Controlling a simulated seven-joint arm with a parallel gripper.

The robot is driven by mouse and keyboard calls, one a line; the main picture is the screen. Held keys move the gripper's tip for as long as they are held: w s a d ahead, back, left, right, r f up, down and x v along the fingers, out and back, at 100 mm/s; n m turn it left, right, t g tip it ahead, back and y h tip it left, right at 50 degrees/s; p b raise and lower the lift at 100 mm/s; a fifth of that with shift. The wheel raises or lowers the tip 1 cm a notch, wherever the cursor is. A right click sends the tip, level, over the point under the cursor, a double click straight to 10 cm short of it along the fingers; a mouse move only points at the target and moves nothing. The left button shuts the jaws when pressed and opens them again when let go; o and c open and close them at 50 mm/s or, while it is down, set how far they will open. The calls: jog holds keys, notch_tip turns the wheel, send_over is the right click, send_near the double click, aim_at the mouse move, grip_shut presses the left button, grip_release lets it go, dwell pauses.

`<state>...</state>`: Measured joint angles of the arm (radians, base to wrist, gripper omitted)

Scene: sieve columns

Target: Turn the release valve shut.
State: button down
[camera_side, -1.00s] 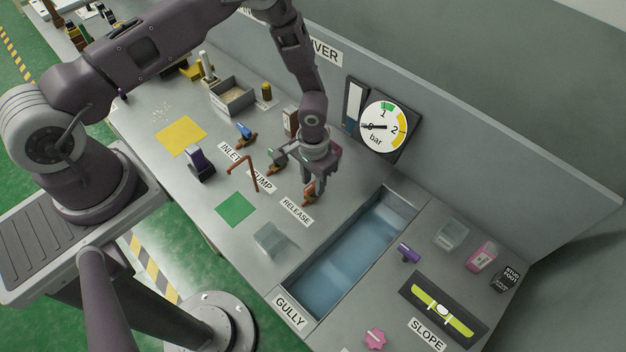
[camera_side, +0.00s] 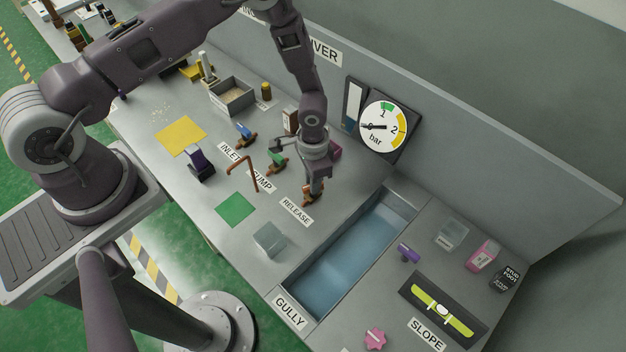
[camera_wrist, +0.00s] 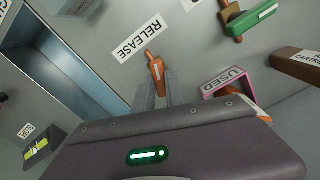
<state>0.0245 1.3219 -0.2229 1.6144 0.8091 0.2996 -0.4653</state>
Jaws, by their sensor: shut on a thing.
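The release valve (camera_side: 308,201) is a small brass-brown body with an orange handle, beside the RELEASE label (camera_side: 297,211). In the wrist view its orange handle (camera_wrist: 157,72) has a pale stripe and points toward my gripper. My gripper (camera_side: 316,188) reaches down over the valve and is shut on the orange handle. In the wrist view my fingers (camera_wrist: 155,90) lie on both sides of the handle. They hide part of the valve in the side view. The pressure gauge (camera_side: 383,127) has its needle near the left, low end.
The green-handled valve (camera_side: 277,162) and the blue-handled valve (camera_side: 245,134) stand to the left. A bent copper-coloured rod (camera_side: 244,167) rises nearby. The water-filled gully (camera_side: 350,245) lies right of the release valve. A clear block (camera_side: 269,240) sits in front.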

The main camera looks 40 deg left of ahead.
jog(key=m, duration=0.6)
jog(key=shift+s, duration=0.1)
jog(key=m, duration=0.3)
jog(key=shift+m, duration=0.4)
jog(key=shift+a+m, duration=0.1)
jog(key=shift+m, duration=1.8)
jog(key=c, duration=1.4)
grip_release()
notch_tip(320, 180, up, 7)
jog(key=shift+r, duration=0.1)
